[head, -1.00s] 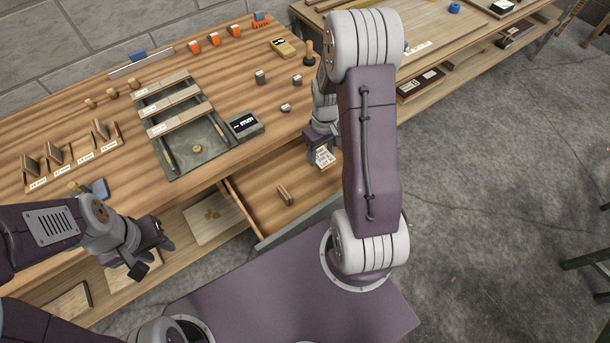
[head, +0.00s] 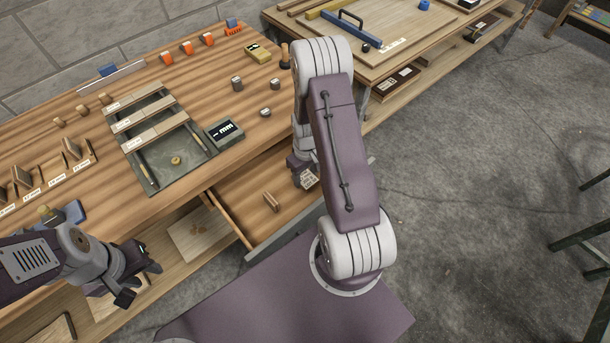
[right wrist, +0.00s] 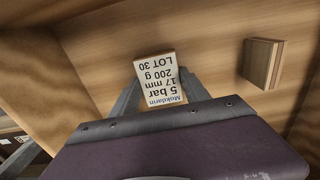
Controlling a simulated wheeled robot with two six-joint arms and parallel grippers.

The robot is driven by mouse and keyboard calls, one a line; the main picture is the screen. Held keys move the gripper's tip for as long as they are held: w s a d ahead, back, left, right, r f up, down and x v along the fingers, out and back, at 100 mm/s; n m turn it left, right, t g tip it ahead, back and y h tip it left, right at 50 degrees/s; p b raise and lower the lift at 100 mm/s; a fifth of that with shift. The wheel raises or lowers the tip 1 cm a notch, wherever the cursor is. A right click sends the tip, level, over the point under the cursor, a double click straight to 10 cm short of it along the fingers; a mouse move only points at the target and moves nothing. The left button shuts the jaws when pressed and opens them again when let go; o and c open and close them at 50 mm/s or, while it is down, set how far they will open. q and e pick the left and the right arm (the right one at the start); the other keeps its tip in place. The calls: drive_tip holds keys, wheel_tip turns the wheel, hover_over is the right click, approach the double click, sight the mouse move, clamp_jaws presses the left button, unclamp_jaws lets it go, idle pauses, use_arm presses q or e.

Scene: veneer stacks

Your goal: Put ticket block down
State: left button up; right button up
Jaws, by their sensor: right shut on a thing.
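In the head view the ticket block (head: 310,179) shows over the right part of the open drawer (head: 238,204), below my right arm. I cannot tell whether it touches the drawer floor. My left gripper (head: 138,280) is open and empty in front of the bench, at lower left.
A small wooden block (head: 271,202) lies in the drawer, apart from the ticket block; it also shows in the right wrist view (right wrist: 261,63). The drawer floor between them is bare. The workbench (head: 200,90) above holds a grey tray (head: 186,184) and a dark scale (head: 224,133).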

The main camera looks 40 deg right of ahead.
drive_tip(key=shift+f, duration=0.15)
drive_tip(key=o, duration=1.4)
